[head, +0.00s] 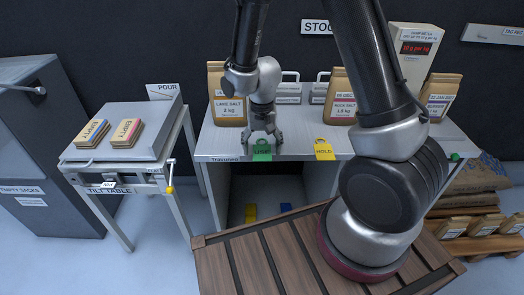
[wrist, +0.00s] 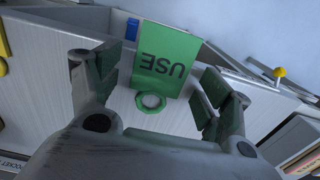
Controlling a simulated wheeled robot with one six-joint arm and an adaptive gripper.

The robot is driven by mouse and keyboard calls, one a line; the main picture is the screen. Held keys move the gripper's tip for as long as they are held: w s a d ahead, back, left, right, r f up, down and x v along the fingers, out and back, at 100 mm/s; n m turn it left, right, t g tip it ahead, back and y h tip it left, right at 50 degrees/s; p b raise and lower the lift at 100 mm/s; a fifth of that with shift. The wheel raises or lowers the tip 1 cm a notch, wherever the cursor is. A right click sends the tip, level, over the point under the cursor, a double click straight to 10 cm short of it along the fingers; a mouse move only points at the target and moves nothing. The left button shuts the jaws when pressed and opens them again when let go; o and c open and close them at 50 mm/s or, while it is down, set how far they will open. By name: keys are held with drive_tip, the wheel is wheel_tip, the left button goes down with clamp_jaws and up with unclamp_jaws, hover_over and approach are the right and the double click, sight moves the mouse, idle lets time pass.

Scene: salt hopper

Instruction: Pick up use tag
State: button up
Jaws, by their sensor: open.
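The green USE tag (head: 262,151) hangs at the front edge of the grey table in the head view. In the wrist view the tag (wrist: 168,60) lies upside down in the picture, with its ring (wrist: 150,102) towards me. My gripper (head: 262,137) is just above and behind the tag. In the wrist view my gripper (wrist: 155,85) is open, with one finger on each side of the tag and its ring. The fingers' green pads look apart from the tag, though the right one is close to its edge.
A yellow HOLD tag (head: 324,150) hangs to the right on the same table edge (head: 225,158). A LAKE SALT bag (head: 229,108) stands just left of my gripper, and another salt bag (head: 342,104) stands to the right. A tilt table (head: 105,165) with two EMPTY sacks is at left.

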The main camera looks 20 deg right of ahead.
idle(0.3)
drive_tip(key=c, duration=0.9)
